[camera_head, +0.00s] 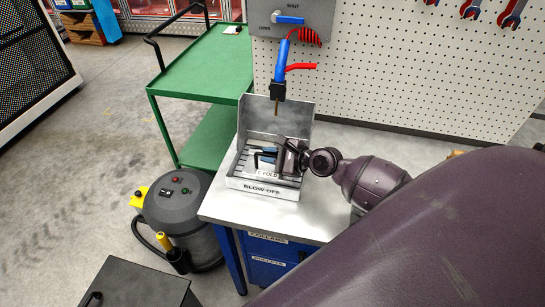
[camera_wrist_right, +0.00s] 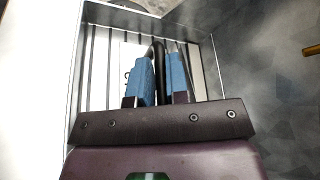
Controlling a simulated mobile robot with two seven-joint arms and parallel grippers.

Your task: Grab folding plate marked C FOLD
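The folding plate marked C FOLD (camera_head: 267,174) lies in the grey tray labelled BLOW-OFF (camera_head: 262,189) on the bench. Its pale face with part of a letter shows in the right wrist view (camera_wrist_right: 127,62), and a black handle (camera_wrist_right: 158,58) rises from it. My right gripper (camera_head: 266,154) reaches into the tray from the right. In the right wrist view its two blue fingers (camera_wrist_right: 160,75) stand close on both sides of the black handle and appear shut on it. The plate still looks down in the tray. My left gripper is not in view.
A blue air gun (camera_head: 281,65) with a thin nozzle hangs above the tray's tall back wall (camera_head: 291,118). The bench top (camera_head: 223,206) is bare around the tray. A green cart (camera_head: 205,65) and a dark vacuum drum (camera_head: 178,205) stand left. A pegboard (camera_head: 400,60) stands behind.

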